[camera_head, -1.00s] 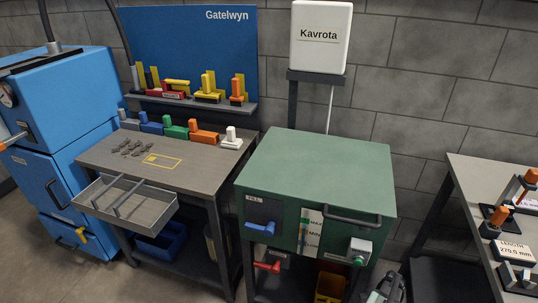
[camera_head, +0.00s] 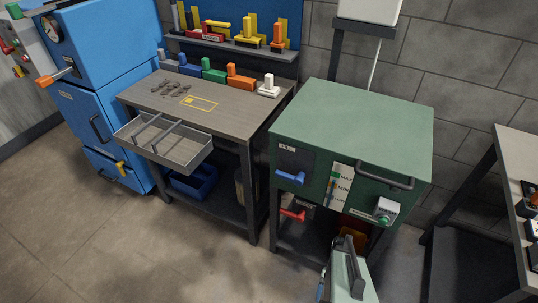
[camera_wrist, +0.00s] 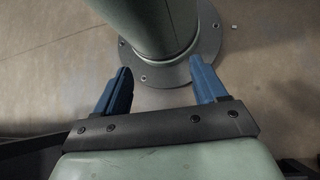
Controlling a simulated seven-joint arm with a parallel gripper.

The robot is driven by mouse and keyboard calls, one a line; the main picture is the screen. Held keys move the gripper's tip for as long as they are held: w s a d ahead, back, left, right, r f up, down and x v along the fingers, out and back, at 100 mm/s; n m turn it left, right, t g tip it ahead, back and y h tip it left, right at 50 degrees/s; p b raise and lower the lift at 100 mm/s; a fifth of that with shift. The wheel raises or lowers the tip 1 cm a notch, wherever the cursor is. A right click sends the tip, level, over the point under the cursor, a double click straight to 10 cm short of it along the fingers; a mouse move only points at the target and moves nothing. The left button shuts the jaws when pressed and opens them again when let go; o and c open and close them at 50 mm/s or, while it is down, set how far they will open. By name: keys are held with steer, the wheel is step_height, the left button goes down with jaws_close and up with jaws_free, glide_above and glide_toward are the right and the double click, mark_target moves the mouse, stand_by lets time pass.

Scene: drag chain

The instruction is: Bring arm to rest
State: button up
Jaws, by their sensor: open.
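My gripper (camera_wrist: 160,66) shows in the wrist view with its two blue fingers spread wide apart. Nothing is held between them. Beyond the fingers are a pale green round column and its bolted grey base flange, which look like my own body, above the floor. In the head view, part of my pale green arm shows at the bottom, in front of the green cabinet (camera_head: 355,125). The fingers are not clear there.
A workbench (camera_head: 225,105) has colored blocks along its back and an open, divided drawer (camera_head: 185,150) sticking out in front. A blue cabinet (camera_head: 105,110) stands at left. Another table (camera_head: 518,165) stands at right. The floor (camera_head: 130,235) at front left is clear.

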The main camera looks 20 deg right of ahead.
steer(key=a+f+n+t+h, duration=0.1)
steer(key=a+n+h, duration=0.4)
steer(key=a+n, duration=0.4)
steer(key=shift+w+a+f+h, duration=0.2)
steer(key=shift+a+h, duration=0.1)
steer(key=shift+a, duration=3.3)
